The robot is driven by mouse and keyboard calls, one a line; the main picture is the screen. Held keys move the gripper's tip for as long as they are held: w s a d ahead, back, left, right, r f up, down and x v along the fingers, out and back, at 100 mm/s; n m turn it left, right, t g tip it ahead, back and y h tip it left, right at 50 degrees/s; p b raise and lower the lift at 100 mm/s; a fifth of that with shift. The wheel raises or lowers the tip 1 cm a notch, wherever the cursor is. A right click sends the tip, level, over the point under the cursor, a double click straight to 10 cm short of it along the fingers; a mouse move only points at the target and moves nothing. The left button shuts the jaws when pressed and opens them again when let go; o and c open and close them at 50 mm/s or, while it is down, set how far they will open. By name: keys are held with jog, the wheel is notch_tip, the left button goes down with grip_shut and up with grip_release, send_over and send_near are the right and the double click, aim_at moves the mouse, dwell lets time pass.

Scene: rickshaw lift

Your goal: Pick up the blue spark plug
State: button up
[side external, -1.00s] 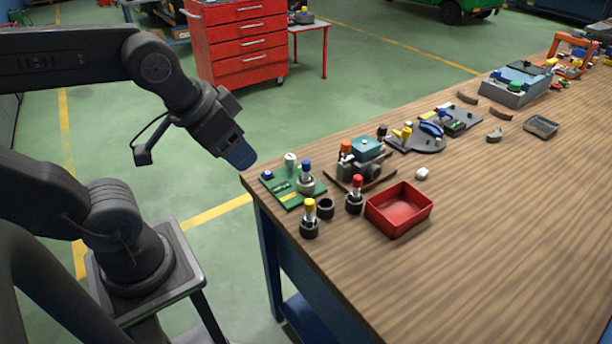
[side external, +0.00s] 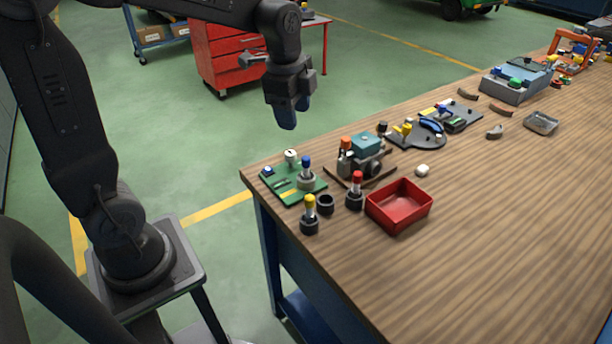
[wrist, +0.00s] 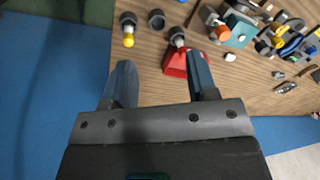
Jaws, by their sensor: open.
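My gripper (side external: 288,116) is in the air above and behind the board, pointing down and touching nothing. In the wrist view my gripper (wrist: 159,64) is open and empty, its blue fingers apart. I cannot make out the blue spark plug in the wrist view.
A yellow-topped plug (side external: 309,214), an empty black holder (side external: 325,206) and a red-topped plug (side external: 355,192) stand close by. A red tray (side external: 399,207) sits to their right. A small engine (side external: 362,158) stands behind. The bench's right front is clear.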

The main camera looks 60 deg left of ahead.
aim_at(306, 158)
jog(key=w+a+f+m, duration=0.1)
jog(key=f, duration=0.3)
jog(key=w+a+f+m+g, duration=0.1)
jog(key=w+f, duration=0.1)
jog(key=f, duration=0.2)
jog(key=w+a+f+m, duration=0.1)
jog(key=w+f+m, duration=0.1)
jog(key=f, duration=0.2)
jog(key=shift+a+f, duration=0.15)
jog(key=shift+f, duration=0.2)
jog(key=shift+w+f, duration=0.15)
jog(key=shift+f, duration=2.55)
grip_shut()
jog(key=shift+r, duration=0.15)
